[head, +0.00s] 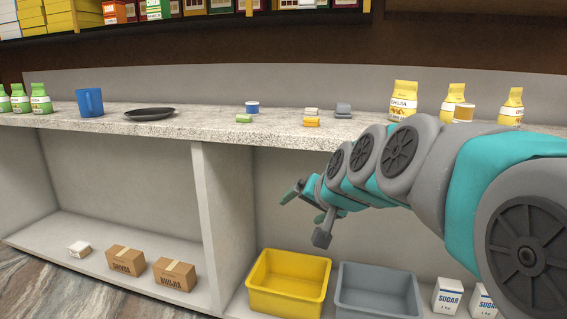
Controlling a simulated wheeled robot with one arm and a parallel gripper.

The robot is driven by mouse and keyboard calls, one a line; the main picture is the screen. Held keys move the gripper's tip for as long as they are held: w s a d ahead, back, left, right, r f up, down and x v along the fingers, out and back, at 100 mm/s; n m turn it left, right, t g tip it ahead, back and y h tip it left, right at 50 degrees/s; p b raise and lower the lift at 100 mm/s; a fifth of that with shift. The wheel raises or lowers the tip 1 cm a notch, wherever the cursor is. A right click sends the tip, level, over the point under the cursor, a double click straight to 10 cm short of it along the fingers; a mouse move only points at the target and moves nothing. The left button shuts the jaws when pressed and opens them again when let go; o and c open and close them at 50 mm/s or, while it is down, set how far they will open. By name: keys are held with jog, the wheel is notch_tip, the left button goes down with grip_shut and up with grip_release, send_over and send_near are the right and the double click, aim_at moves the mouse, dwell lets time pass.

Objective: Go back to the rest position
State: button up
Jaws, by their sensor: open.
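My gripper (306,214) is in the head view, in front of the counter's edge and above the yellow bin. Its jaws are open, and I see nothing between them. My teal and grey arm reaches in from the right side. It hides part of the counter's front edge and of the shelf below.
The speckled counter (205,128) holds a blue mug (89,102), a dark plate (150,114), several small blocks, a grey stapler-like item (343,111) and yellow pouches (403,99). Below stand a yellow bin (288,304), a grey bin (375,308), cardboard boxes (174,275) and sugar packs (446,297).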

jog(key=s+d+f+n+g+h, duration=0.1)
jog(key=s+d+f+g, duration=0.2)
jog(key=s+f, duration=0.4)
jog(key=s+d+f+n+g+h, duration=0.1)
jog(key=s+d+f+g, duration=0.3)
jog(key=s, duration=1.1)
jog(key=s+d+f+n+g+h, duration=0.1)
jog(key=s+d+f+g, duration=0.2)
jog(key=s+f, duration=0.7)
jog(key=shift+s+d+n+g+h, duration=0.15)
jog(key=shift+s+n+g+h, duration=0.2)
jog(key=shift+s, duration=0.45)
